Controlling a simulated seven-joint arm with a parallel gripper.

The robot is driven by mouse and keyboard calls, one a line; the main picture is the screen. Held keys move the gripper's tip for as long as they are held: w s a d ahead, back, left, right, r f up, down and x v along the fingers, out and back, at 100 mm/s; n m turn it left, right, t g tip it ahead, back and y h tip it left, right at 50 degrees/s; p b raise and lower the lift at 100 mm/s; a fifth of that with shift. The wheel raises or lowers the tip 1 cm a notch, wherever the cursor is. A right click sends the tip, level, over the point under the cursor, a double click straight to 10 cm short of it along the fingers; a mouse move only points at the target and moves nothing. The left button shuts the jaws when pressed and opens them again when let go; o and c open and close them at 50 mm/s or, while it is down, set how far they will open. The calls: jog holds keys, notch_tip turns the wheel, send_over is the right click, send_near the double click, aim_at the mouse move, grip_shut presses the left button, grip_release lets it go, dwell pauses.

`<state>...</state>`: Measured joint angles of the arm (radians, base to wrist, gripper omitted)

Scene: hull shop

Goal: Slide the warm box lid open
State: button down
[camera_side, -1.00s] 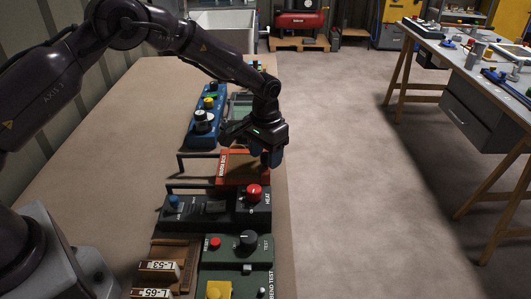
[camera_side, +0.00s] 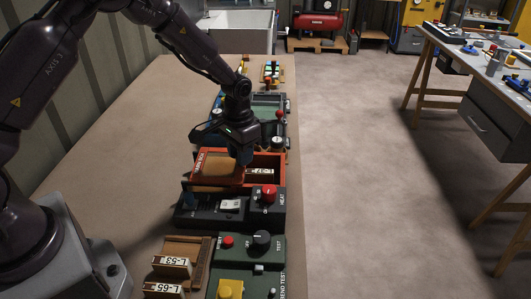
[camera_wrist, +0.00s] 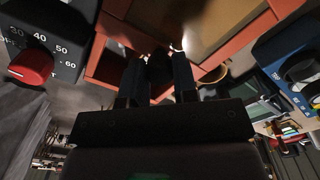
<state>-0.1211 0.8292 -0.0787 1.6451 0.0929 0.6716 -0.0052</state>
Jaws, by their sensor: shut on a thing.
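The warm box (camera_side: 272,158) is an orange-red box on the bench in the side view. Its lid (camera_side: 214,168), a brown panel with an orange frame, sits shifted to the left, so the right part of the box is open. A white tag marked L-37 (camera_side: 262,171) shows in that opening. My gripper (camera_side: 241,157) points down at the lid's right end and is shut on the lid's dark knob, mostly hidden by the fingers. The wrist view shows the dark knob (camera_wrist: 159,68) between the fingers, with the lid's panel (camera_wrist: 185,22) beyond.
A black heater unit with a red knob (camera_side: 268,193) stands directly in front of the box. A green test panel (camera_side: 250,256) and wooden rack with tags L-53 (camera_side: 171,266) and L-65 lie nearer. The bench's left side (camera_side: 110,150) is clear.

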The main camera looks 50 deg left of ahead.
aim_at(234, 165)
jog(key=shift+s+a, duration=0.65)
jog(key=c, duration=0.9)
grip_release()
notch_tip(234, 165, up, 13)
